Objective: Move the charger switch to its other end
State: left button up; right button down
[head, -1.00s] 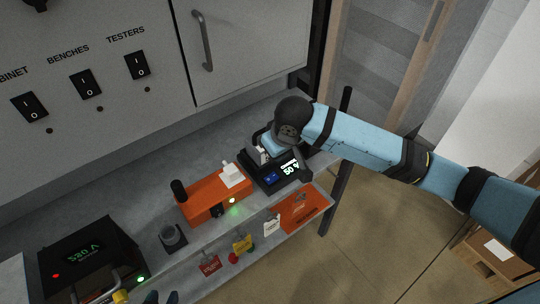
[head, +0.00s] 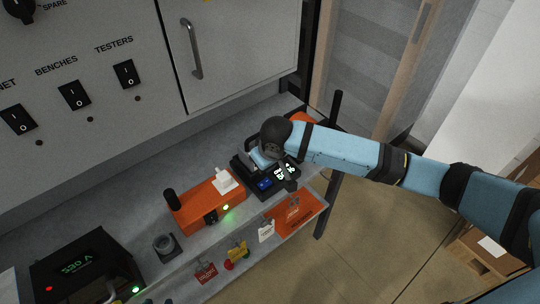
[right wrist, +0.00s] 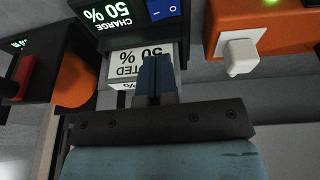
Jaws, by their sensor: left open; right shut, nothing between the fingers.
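The charger (head: 252,178) is a black box with a lit "50 %" display, at the right end of the grey shelf. Its charger switch (right wrist: 160,10) is a small blue rocker with white marks, beside the display in the right wrist view; it also shows in the head view (head: 265,184). I cannot tell which end is pressed. My right gripper (right wrist: 155,60) is shut and empty, its dark blue fingers apart from the switch, in front of a white label. In the head view my right wrist hides the fingers. My left gripper (head: 158,300) barely shows at the bottom edge, open.
An orange device (head: 207,205) with a white plug stands left of the charger. A black meter (head: 78,268) is at lower left. Tags and an orange pouch (head: 295,212) hang on the shelf front. The cabinet (head: 90,110) rises behind.

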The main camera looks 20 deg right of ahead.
aim_at(267, 179)
jog(key=x, duration=0.4)
jog(key=s+d+x, duration=0.1)
jog(key=x, duration=0.2)
jog(key=shift+f+p, duration=0.1)
jog(key=shift+p, duration=0.25)
